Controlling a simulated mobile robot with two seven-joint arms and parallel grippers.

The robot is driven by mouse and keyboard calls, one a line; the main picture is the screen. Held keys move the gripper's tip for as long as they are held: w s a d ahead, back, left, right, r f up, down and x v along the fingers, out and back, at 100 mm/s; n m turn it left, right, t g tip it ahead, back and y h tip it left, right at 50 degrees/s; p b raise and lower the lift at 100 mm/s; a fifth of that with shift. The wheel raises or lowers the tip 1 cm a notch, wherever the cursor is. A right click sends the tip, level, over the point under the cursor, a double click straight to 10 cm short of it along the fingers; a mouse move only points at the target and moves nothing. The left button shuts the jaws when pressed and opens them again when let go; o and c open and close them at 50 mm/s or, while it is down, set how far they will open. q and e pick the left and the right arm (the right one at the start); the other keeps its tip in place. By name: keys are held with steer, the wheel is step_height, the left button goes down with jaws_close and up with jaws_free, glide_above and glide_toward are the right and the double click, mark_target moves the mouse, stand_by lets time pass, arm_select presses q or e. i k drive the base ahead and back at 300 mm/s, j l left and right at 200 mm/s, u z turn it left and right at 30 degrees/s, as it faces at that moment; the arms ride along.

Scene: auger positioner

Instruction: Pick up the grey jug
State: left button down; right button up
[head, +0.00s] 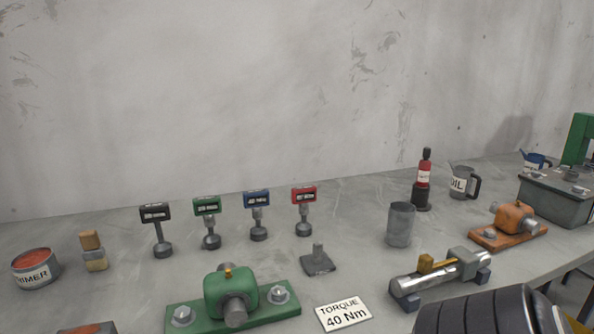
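A grey jug (461,183) with a dark handle on its right and a pale label reading "OIL" stands upright at the back right of the bench. It is just right of a red and black bottle (424,176). A plain grey cylinder (400,226) without a visible handle stands nearer, to the left. Neither of my grippers is in view. A dark ribbed part at the bottom right looks like my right arm, but its gripper does not show.
An orange motor unit (515,217) and a metal shaft on blocks (438,276) lie in front of the jug. A grey-green box (556,199) stands to its right. Several gauges, a green pump (231,295), a torque sign (342,314) and a primer tin (35,268) are further left.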

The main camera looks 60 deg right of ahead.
mark_target(463, 176)
steer(key=z, duration=2.95)
